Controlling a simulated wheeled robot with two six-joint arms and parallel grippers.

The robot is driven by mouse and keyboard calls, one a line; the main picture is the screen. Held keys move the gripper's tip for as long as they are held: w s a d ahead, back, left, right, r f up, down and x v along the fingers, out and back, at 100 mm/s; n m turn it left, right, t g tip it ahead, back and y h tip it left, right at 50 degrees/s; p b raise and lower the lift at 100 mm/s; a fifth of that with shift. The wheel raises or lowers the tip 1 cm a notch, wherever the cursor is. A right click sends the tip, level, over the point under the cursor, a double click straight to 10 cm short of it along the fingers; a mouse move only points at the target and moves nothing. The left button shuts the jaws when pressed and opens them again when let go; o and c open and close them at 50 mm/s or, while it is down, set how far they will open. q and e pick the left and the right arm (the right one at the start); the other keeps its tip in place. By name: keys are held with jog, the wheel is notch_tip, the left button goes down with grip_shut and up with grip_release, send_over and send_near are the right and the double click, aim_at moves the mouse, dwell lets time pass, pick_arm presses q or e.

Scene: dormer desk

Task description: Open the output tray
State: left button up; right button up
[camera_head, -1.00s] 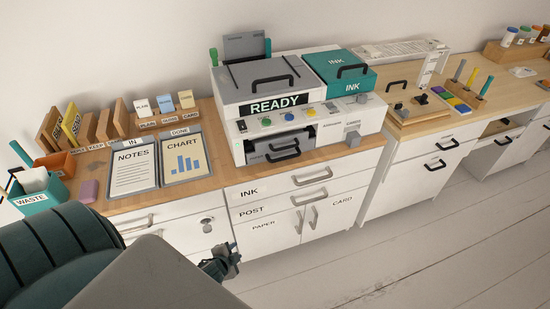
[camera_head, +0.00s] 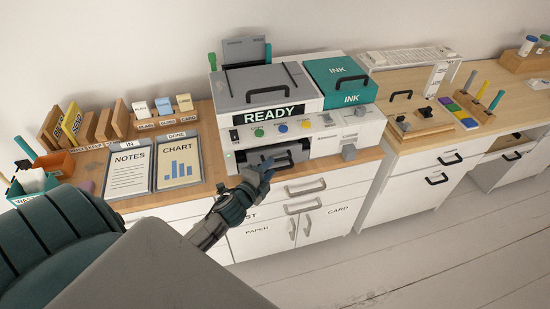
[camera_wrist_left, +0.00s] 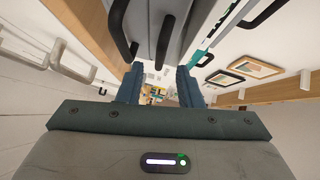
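The printer (camera_head: 290,112) stands on the desk with a READY sign. Its output tray (camera_head: 297,152) is a dark grey front with a black handle, low on the printer's left front, and looks pushed in. My left gripper (camera_head: 267,170) is right in front of the tray and hides part of it and its handle. In the left wrist view the two fingers (camera_wrist_left: 160,85) are apart, with a black handle (camera_wrist_left: 166,38) ahead, roughly between them. I cannot tell whether they touch it. My right gripper is not in view.
Drawers with grey handles (camera_head: 305,187) lie under the printer, close below my gripper. Clipboards (camera_head: 178,162) and the waste bin (camera_head: 32,187) are to the left.

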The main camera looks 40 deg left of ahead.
pick_arm(q)
jog(key=w, duration=0.3)
jog(key=w+p, duration=0.1)
jog(key=shift+w+a+f, duration=0.15)
jog(key=shift+f, duration=0.15)
grip_shut()
